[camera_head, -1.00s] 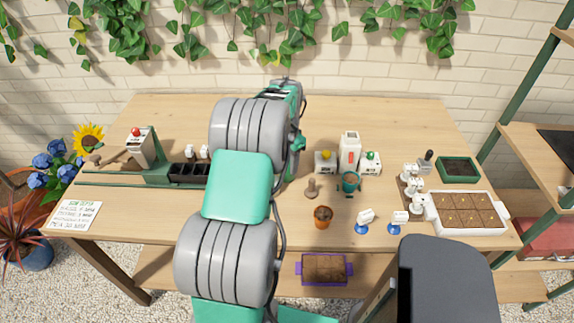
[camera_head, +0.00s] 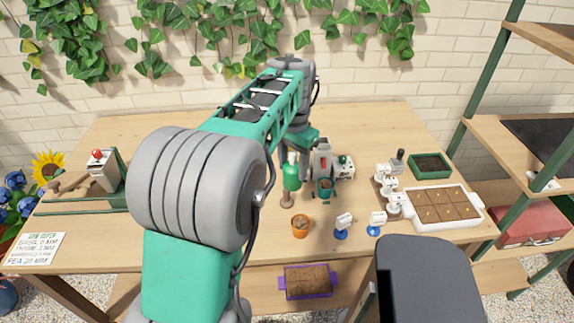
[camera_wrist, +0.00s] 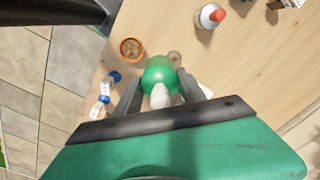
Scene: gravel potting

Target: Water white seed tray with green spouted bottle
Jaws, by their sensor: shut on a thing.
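My gripper (camera_wrist: 160,92) is shut on the green spouted bottle (camera_wrist: 159,76). Its fingers lie on both sides of the bottle, and a white part of it faces the wrist camera. In the head view the green bottle (camera_head: 291,176) hangs roughly upright below my arm, over the middle of the table; the fingers are mostly hidden there. The white seed tray (camera_head: 448,226) sits at the table's right end, with several cells of brown soil. The bottle is well to the left of the tray, not over it.
A dark green tray (camera_head: 430,166) lies behind the seed tray.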

